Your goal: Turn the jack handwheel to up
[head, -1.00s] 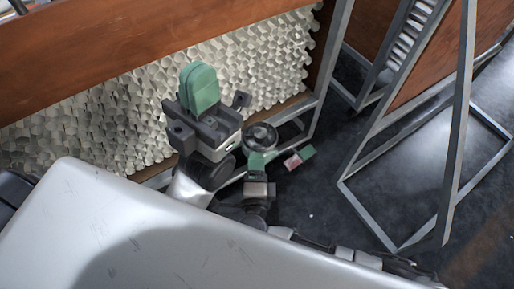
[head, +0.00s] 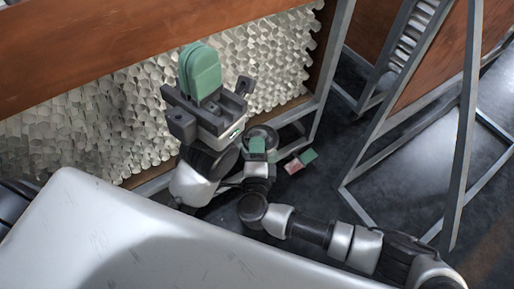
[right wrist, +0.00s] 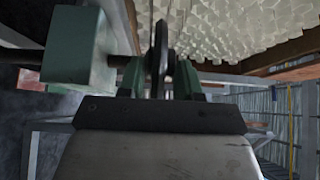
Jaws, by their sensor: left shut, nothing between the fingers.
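The handwheel (head: 262,132) is a dark round wheel low by the bin's frame, partly hidden by my grippers in the head view. In the right wrist view the dark wheel (right wrist: 160,48) shows edge-on between the two green fingers of my right gripper (right wrist: 160,80). These fingers are apart, with narrow gaps seeming to show beside the wheel. My right gripper (head: 257,147) also shows in the head view, over the wheel's near side. My left gripper (head: 200,70) is shut and empty, its green fingers together, raised above and left of the wheel.
A green block (head: 308,155) and a pinkish-red block (head: 293,165) sit right of the wheel. Behind is a wooden-sided bin full of pale glass tubing (head: 110,125). Grey metal frames (head: 462,130) stand to the right. Dark floor (head: 325,185) lies open between them.

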